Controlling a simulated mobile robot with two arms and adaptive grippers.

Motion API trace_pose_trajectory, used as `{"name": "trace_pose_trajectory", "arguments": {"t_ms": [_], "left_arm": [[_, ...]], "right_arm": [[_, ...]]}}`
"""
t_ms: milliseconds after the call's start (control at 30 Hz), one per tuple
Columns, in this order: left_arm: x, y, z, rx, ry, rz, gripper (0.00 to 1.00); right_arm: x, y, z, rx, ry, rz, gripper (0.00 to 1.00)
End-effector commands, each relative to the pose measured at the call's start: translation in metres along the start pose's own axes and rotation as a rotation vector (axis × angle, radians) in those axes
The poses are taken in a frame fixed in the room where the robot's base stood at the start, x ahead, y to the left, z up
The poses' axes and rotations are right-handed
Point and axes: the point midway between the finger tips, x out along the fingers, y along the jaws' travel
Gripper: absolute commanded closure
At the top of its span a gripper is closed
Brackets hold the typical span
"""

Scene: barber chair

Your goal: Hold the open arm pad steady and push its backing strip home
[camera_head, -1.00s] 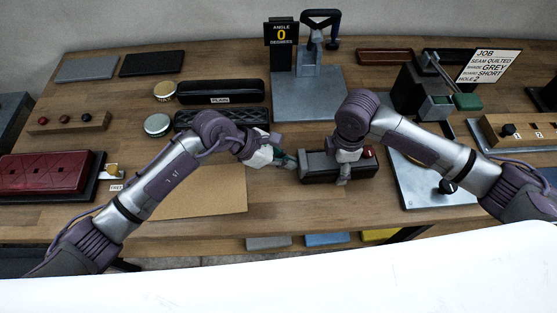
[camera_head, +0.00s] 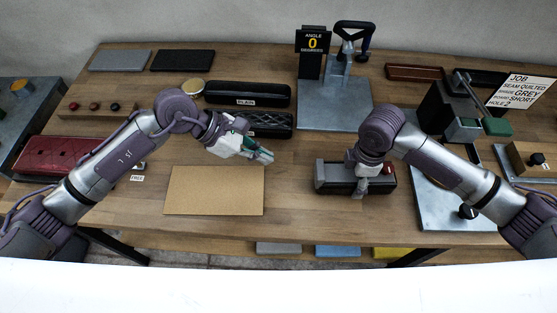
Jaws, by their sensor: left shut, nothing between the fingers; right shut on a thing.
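The arm pad (camera_head: 333,184) is a short dark block with a grey upper part, lying on the bench right of centre. A small red part shows at its right end. I cannot clearly tell the backing strip from the rest of the pad. My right gripper (camera_head: 360,190) comes down over the pad's middle and is shut on it, hiding part of it. My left gripper (camera_head: 268,156) is shut and empty, left of the pad and apart from it, pointing right over the bench.
A tan mat (camera_head: 214,192) lies left of the pad. Black pads, one plain (camera_head: 247,94) and one quilted (camera_head: 265,124), lie behind. A metal stand (camera_head: 335,100) with an angle sign stands at the back. A grey plate (camera_head: 445,205) is to the right. Bare wood lies around the pad.

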Motion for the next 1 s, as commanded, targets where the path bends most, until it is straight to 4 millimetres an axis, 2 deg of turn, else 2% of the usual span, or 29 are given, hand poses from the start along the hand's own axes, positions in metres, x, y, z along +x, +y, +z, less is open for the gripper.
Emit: {"name": "trace_pose_trajectory", "arguments": {"t_ms": [100,367,400,567,867,1000], "left_arm": [[-0.0079,0.0001,-0.0002,0.001,0.001,0.001,1.0],[-0.0096,-0.0001,0.0001,0.001,0.0,0.0,1.0],[-0.0096,0.0,0.0001,0.001,0.0,0.0,1.0],[-0.0094,0.0,-0.0001,0.0,0.001,0.0,1.0],[-0.0093,0.0,-0.0001,0.0,0.001,0.0,1.0],[-0.0093,0.0,-0.0001,0.0,0.001,0.0,1.0]], "right_arm": [[0.0008,-0.0004,0.0007,0.001,-0.001,-0.001,0.89],[0.0008,-0.0003,0.0015,0.002,-0.003,-0.002,0.89],[0.0008,-0.0003,0.0015,0.002,-0.003,-0.002,0.28],[0.0005,-0.0001,0.0016,0.002,-0.003,-0.001,0.01],[0.0002,0.0001,0.0014,0.002,-0.003,-0.001,0.0],[-0.0061,0.0007,0.0011,0.001,-0.002,0.002,0.0]]}}
